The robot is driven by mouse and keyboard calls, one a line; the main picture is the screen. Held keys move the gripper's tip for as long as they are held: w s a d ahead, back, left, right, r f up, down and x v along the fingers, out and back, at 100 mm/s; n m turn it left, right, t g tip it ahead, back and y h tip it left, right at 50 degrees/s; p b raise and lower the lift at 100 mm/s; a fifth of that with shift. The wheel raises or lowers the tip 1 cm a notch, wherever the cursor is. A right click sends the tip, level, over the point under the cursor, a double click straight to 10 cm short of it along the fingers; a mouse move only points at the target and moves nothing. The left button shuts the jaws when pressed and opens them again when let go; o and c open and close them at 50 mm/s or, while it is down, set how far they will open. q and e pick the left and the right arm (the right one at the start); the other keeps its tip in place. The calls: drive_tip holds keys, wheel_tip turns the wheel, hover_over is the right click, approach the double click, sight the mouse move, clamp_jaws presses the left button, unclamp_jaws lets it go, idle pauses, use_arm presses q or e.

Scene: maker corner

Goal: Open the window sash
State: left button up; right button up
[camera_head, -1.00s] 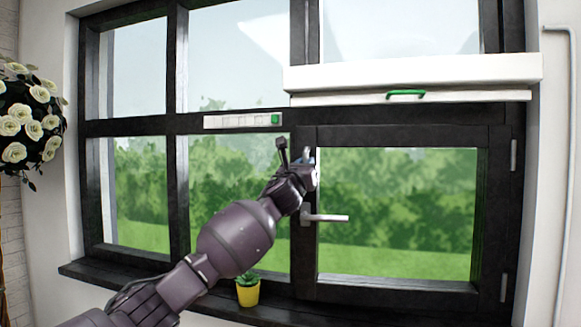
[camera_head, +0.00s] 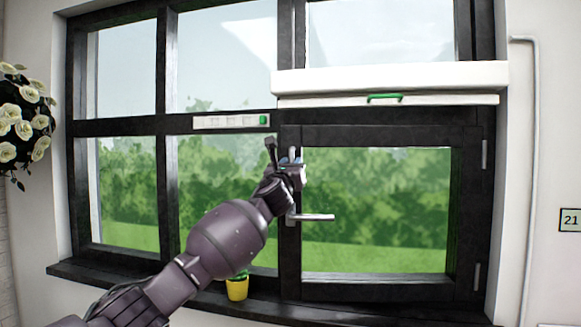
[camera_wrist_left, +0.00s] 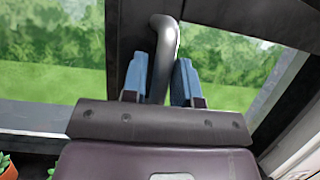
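The window sash (camera_head: 377,135) is the dark-framed lower right pane with hinges on its right side. It looks about flush with the frame; I cannot tell whether it stands slightly ajar. A silver lever (camera_head: 315,217) on its left stile points horizontally right. Above the lever is an upright grey bar handle (camera_wrist_left: 163,45), mostly hidden by my gripper in the head view. My left gripper (camera_head: 290,161) is at this bar. In the left wrist view its two blue-padded fingertips (camera_wrist_left: 159,82) stand either side of the bar and appear closed on it. My right gripper is not in view.
A white blind box (camera_head: 390,78) with a green pull (camera_head: 385,97) hangs above the sash. A white panel (camera_head: 230,121) is on the crossbar. A yellow plant pot (camera_head: 237,289) stands on the sill (camera_head: 330,309). White flowers (camera_head: 15,132) are at left, a pipe (camera_head: 531,150) at right.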

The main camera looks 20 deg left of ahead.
use_arm(q)
drive_tip(key=shift+o, duration=1)
drive_tip(key=shift+s, duration=0.1)
drive_tip(key=b+v, duration=0.1)
drive_tip(key=v, duration=0.9)
drive_tip(key=shift+s+f, duration=0.15)
drive_tip(key=shift+s, duration=0.1)
drive_tip(key=shift+n, duration=0.3)
